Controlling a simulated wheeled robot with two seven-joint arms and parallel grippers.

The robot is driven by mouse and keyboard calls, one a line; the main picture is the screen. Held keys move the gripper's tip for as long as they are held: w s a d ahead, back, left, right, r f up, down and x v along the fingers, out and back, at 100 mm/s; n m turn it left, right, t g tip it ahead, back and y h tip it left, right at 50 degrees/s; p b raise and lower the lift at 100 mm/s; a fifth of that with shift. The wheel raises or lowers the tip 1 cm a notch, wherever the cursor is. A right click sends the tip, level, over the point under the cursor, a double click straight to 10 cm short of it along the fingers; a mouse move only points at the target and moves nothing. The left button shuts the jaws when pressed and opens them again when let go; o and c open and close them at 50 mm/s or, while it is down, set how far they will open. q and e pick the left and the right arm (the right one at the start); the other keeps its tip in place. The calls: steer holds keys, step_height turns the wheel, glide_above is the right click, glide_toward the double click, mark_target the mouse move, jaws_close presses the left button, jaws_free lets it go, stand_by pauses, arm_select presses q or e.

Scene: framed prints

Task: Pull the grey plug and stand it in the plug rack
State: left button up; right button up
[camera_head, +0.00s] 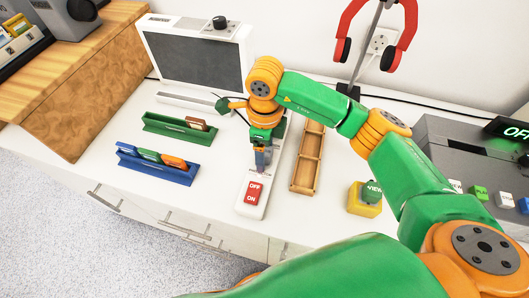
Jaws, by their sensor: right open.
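A white power strip (246,206) with a red OFF/ON switch (253,192) lies on the white counter. My right gripper (260,165) points down over the strip, just behind the red switch. Its jaws are open, with the fingertips low at the strip. The grey plug cannot be made out clearly; the gripper and wrist cover that part of the strip. A narrow wooden rack with compartments (296,187), likely the plug rack, lies just right of the strip and looks empty. My left gripper is not in view.
A green holder (168,130) and a blue holder (150,170) with small coloured pieces stand to the left. Red headphones (347,25) hang on a stand at the back.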

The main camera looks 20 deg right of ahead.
stand_by(0.6)
jaws_close()
steer(key=shift+r, duration=0.1)
steer(key=shift+r+p, duration=1.95)
steer(key=shift+r, duration=1)
